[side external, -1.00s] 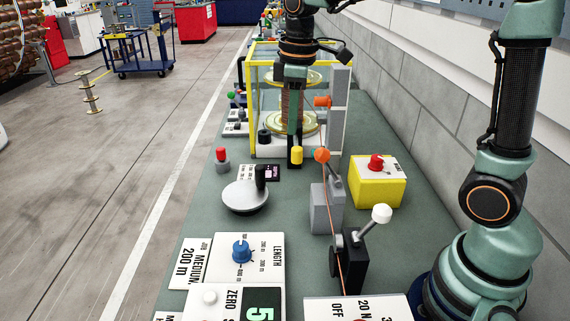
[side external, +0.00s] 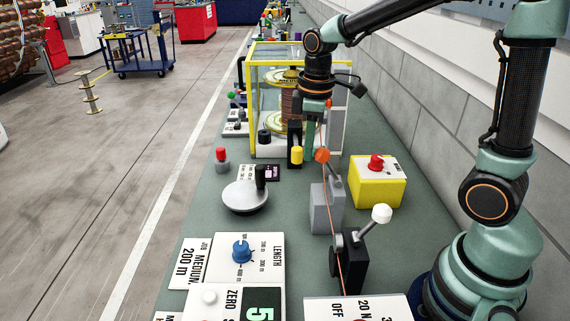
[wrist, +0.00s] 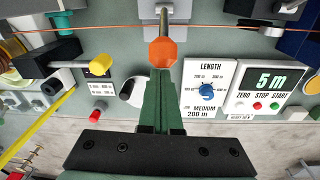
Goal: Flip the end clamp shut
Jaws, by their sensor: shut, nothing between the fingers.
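My gripper (side external: 312,138) is shut and empty, pointing down just right of the yellow tip in the side view. In the wrist view my closed fingers (wrist: 163,75) end by an orange knob (wrist: 163,52). I cannot tell whether they touch it.
The orange knob (side external: 322,155) tops a lever at a grey block (side external: 326,208). A yellow box with a red button (side external: 376,180) is to its right. A white-knobbed lever (side external: 381,213) stands nearer. The yellow-framed case (side external: 251,100) holds the spool. A thin wire crosses the wrist view.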

